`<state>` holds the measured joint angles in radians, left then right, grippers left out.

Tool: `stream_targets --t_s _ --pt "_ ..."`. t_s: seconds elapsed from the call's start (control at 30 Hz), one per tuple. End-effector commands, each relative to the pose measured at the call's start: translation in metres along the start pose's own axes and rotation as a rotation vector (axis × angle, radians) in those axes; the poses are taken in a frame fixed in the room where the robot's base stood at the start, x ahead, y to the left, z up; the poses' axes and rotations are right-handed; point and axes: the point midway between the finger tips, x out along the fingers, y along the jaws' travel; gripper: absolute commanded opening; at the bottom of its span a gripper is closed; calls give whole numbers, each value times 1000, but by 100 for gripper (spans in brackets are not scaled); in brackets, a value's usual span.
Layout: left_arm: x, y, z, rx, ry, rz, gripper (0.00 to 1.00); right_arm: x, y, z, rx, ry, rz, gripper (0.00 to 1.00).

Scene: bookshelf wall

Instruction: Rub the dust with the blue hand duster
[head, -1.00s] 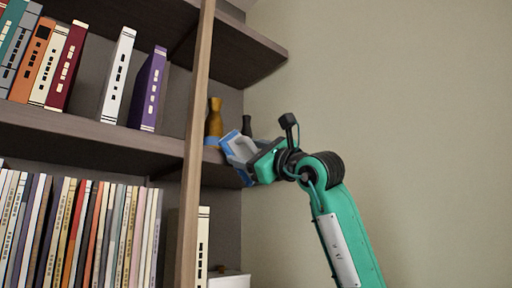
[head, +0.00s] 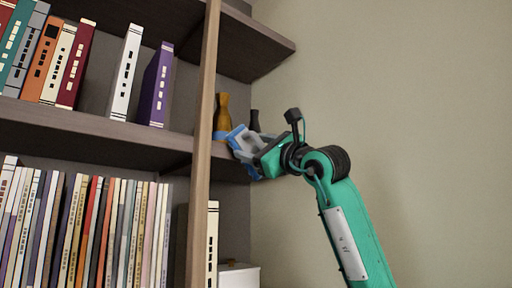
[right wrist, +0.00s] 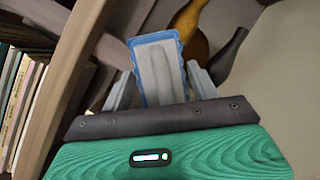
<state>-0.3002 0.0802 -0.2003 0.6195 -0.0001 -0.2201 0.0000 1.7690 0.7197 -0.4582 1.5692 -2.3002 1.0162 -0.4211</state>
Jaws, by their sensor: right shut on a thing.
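The blue hand duster (head: 236,133) with a pale grey handle is at the right end of the middle shelf (head: 95,133), in front of a brown-orange vase. It also shows in the right wrist view (right wrist: 138,43), tilted, its handle between the fingers. My right gripper (head: 255,150) is shut on the duster; its fingers also show in the right wrist view (right wrist: 160,88). I cannot tell whether the duster touches the shelf. No dust can be made out. My left gripper is not in view.
The brown-orange vase (head: 222,112) and a dark vase (head: 254,121) stand just behind the duster. A wooden upright (head: 202,150) is close on its left. Several books fill the shelves further left. A white box (head: 240,275) is below. The wall side at right is clear.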

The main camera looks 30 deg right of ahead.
Motion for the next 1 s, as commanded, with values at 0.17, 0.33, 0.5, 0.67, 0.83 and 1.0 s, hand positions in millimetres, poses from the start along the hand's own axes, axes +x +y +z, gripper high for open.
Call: stream_targets --t_s 0.17,0.33,0.5,0.67,0.83,1.0 --pt "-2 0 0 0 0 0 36 4 0 -1 0 -1 0 42" --pt "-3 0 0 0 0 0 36 7 1 -2 0 -1 0 42" --pt "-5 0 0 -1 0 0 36 10 1 -4 0 0 0 42" --pt "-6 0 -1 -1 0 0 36 13 2 -5 1 0 1 42" --pt "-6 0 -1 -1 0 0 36 13 1 -6 1 1 0 42" --pt "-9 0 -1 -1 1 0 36 11 -7 -13 0 2 -2 42"
